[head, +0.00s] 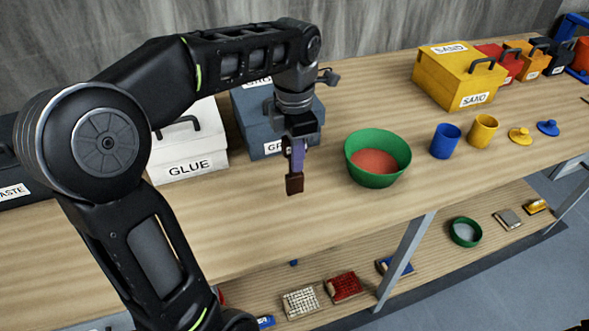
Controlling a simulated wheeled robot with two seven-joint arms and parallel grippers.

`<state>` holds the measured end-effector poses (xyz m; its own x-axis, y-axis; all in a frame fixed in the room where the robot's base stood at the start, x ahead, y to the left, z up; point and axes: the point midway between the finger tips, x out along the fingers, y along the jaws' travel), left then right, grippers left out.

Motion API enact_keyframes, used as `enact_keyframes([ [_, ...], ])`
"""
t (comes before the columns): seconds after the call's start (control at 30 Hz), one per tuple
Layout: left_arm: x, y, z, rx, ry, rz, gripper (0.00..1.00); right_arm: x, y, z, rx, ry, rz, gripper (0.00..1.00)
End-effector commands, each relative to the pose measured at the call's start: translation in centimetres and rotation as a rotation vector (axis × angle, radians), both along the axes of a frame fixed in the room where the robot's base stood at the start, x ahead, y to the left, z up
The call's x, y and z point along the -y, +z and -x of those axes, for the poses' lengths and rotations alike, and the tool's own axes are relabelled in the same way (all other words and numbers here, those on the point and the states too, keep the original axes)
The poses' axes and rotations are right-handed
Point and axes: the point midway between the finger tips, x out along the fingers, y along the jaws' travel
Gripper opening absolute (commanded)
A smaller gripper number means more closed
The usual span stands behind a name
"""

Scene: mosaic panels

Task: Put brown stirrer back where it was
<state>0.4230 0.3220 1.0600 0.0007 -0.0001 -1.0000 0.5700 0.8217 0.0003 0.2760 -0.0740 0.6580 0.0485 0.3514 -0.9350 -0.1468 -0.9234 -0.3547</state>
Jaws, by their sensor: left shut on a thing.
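My left gripper (293,152) points down above the table, left of the green bowl. It is shut on the brown stirrer (295,185), a small dark brown piece that sticks out below the fingers. Its upper part is hidden by the gripper. The stirrer appears held above the tabletop, apart from the green bowl (402,151), which holds an orange-red fill. My right gripper is not in view.
A white GLUE box (215,140) and a dark grey box (252,120) stand behind my left arm. Blue (445,141) and yellow (482,131) cups stand right of the bowl. A yellow SAND box (436,80) is behind them.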

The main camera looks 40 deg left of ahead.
Motion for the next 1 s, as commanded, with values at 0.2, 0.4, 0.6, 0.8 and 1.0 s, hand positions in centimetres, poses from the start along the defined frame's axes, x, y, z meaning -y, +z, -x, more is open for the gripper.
enact_keyframes([
  [0.2, 0.0, -0.1, 0.0, -0.001, 0.000, -0.001, 0.00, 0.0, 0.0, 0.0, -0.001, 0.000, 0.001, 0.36],
  [0.4, 0.0, -2.3, 0.1, -0.005, 0.000, 0.000, 0.00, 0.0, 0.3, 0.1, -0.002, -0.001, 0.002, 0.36],
  [0.6, 0.0, -3.8, 0.0, -0.001, -0.001, -0.001, 0.00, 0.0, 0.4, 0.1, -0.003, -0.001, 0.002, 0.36],
  [0.8, 0.0, -3.8, 0.0, -0.001, -0.001, -0.001, 0.00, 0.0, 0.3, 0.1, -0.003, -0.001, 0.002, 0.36],
  [1.0, 0.0, -4.1, 0.0, -0.001, 0.000, -0.001, 0.25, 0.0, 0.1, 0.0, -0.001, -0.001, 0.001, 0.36],
])
